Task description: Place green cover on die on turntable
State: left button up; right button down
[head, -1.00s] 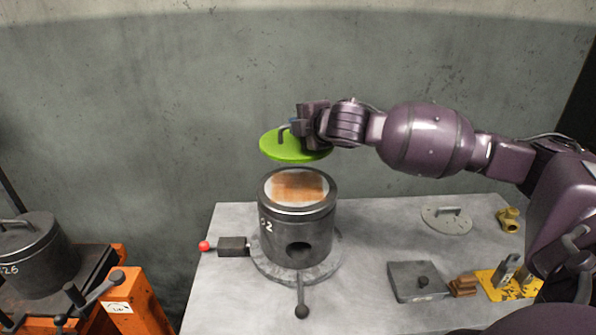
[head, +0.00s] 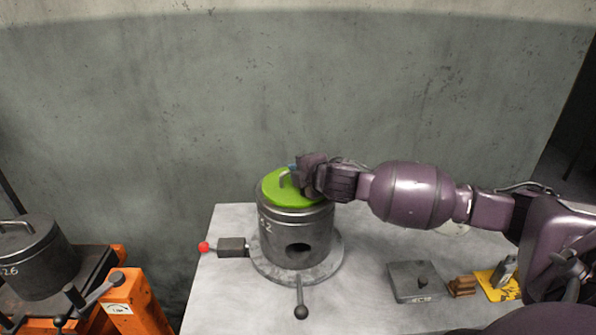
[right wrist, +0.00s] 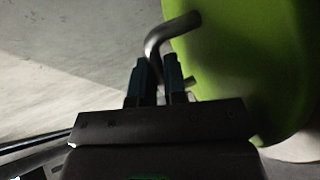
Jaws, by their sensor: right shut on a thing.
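The green cover (head: 282,196) is a round disc with a bent metal handle (head: 284,178). In the head view it lies level at the top of the dark cylindrical die (head: 275,226), and the die's copper-coloured top face is hidden under it. I cannot tell whether it is fully seated. The die stands on the round turntable (head: 262,268). My right gripper (head: 294,174) is shut on the cover's handle, at the cover's right side. In the right wrist view the gripper fingers (right wrist: 160,78) are at the handle beside the green disc (right wrist: 240,60). My left gripper is out of view.
A red-knobbed lever (head: 204,247) sticks out left of the turntable, and a dark handle (head: 301,311) at its front. A grey plate (head: 415,283), a brown block (head: 462,286) and a yellow plate (head: 497,290) lie to the right. Another lidded die (head: 38,262) stands far left on an orange stand.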

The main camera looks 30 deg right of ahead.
dwell(0.3)
jog(key=c, duration=1.6)
grip_release()
jog(key=shift+f, duration=0.15)
jog(key=o, duration=0.4)
jog(key=shift+o, duration=0.2)
jog(key=shift+r, duration=0.2)
pick_arm(q)
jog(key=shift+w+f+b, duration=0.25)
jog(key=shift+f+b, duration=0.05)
jog(key=shift+b, duration=0.55)
pick_arm(e)
jog(key=v, duration=1.2)
